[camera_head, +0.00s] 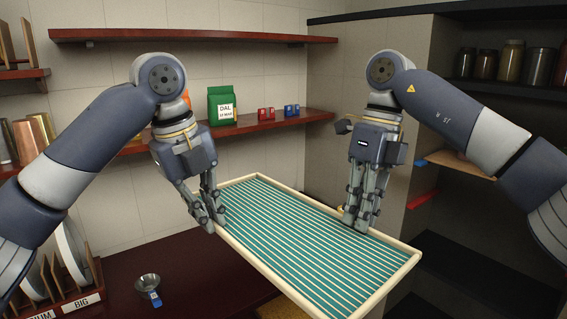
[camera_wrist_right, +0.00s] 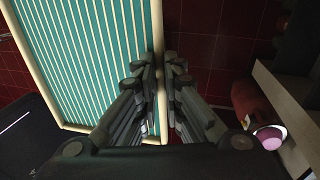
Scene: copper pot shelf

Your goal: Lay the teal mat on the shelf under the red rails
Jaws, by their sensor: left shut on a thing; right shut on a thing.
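The teal mat (camera_head: 300,232) has pale stripes and a cream raised rim, and is held level in mid-air in the head view. My left gripper (camera_head: 216,227) is shut on the rim at its left side. My right gripper (camera_head: 360,226) is shut on the rim at its far right side. The right wrist view shows the mat (camera_wrist_right: 85,50) with my right gripper's fingers (camera_wrist_right: 160,75) on either side of its rim. A short red rail (camera_head: 421,200) shows at the left edge of the dark shelf unit at right. The shelf (camera_head: 450,255) below it is partly hidden by the mat.
A wooden board (camera_head: 462,163) lies above the red rail, beside a blue piece (camera_head: 421,163). Jars (camera_head: 511,62) stand higher up. A red wall shelf (camera_head: 285,120) holds a green bag (camera_head: 221,105).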

